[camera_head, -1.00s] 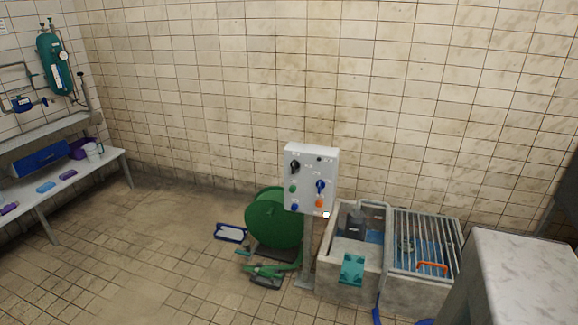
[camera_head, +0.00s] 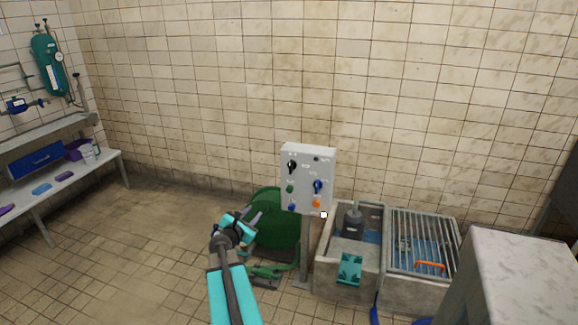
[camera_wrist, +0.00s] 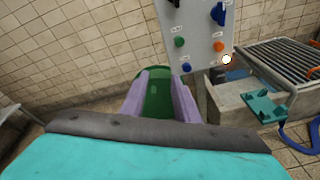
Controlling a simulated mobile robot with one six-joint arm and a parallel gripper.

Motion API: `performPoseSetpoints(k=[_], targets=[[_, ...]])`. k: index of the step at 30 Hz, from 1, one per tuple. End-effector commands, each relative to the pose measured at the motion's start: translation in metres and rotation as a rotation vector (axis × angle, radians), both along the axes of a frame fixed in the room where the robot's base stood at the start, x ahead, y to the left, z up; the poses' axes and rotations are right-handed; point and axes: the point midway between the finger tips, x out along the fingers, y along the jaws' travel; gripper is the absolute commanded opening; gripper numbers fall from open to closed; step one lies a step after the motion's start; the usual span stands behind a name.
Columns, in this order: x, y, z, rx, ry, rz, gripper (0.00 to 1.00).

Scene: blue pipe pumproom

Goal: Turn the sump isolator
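A pale grey control panel (camera_head: 306,178) stands on a post before the tiled wall. It carries a black rotary knob (camera_head: 291,167) at upper left, a blue rotary handle (camera_head: 318,187) at right, and green, orange and blue buttons. I cannot read which switch is the sump isolator. In the wrist view, the panel (camera_wrist: 198,45) is at the top, with the blue handle (camera_wrist: 218,13) partly in view. My gripper (camera_head: 251,220) is in front of the green reel, left of and below the panel. In the wrist view its fingers (camera_wrist: 160,78) are apart and empty, touching no switch.
A green hose reel (camera_head: 277,225) stands behind my gripper. Right of the post is a concrete sump (camera_head: 330,275) with a pump (camera_head: 353,222) and a metal grating (camera_head: 425,240). A grey block (camera_head: 510,265) is at lower right. A bench (camera_head: 100,168) is at left.

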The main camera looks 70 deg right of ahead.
Motion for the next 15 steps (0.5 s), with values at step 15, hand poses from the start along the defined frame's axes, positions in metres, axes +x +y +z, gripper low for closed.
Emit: performPoseSetpoints(k=[15], targets=[[-0.073,-0.092,0.114,-0.244,0.408,0.049,0.28]])
